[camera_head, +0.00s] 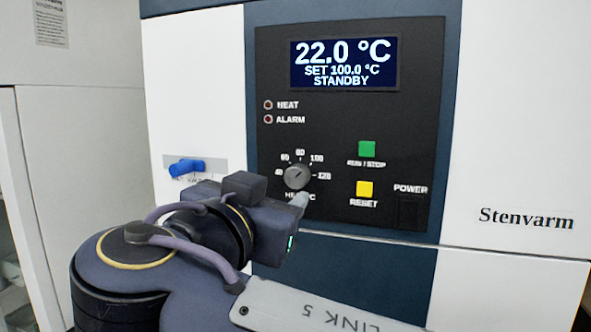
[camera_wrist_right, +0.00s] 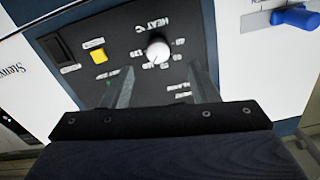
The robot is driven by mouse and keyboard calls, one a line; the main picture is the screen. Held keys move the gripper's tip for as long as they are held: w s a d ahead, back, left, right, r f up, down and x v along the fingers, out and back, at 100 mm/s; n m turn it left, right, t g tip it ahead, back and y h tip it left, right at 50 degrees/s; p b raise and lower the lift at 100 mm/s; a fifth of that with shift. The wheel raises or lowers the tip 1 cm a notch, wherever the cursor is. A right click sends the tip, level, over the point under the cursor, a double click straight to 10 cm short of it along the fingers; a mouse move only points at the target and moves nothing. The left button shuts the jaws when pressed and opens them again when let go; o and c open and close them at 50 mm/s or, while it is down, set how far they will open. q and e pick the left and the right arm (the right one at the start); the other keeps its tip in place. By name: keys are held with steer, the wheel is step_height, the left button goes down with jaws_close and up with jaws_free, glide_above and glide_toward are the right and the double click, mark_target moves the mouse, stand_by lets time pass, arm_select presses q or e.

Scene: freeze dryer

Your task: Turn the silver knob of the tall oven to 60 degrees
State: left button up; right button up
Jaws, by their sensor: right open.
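The silver knob (camera_head: 297,177) sits on the black control panel (camera_head: 345,130) of the tall oven, below dial marks that include 60, 80, 100 and 120. Its dark pointer line leans to the upper right, around the 100 mark. The display (camera_head: 344,63) reads 22.0 °C, SET 100.0 °C, STANDBY. My right gripper (camera_head: 300,201) is just below and in front of the knob. In the right wrist view the knob (camera_wrist_right: 158,50) is beyond the open fingers (camera_wrist_right: 161,76), roughly between their tips, with no visible contact. My left gripper is out of view.
A green run/stop button (camera_head: 367,149), a yellow reset button (camera_head: 364,188) and a dark power switch (camera_head: 409,212) lie right of the knob. A blue handle (camera_head: 187,168) sticks out at the left, close to my right arm.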

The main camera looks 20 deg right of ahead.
mark_target(295, 180)
steer(key=p+x, duration=0.2)
steer(key=x, duration=0.5)
steer(key=shift+s+d+r, duration=0.1)
steer(key=shift+s+r, duration=0.05)
steer(key=shift+r, duration=0.05)
steer(key=shift+w+d+p, duration=0.2)
steer(key=shift+w+p, duration=0.05)
steer(key=shift+p, duration=0.05)
steer(key=shift+f, duration=0.1)
steer(key=c, duration=1)
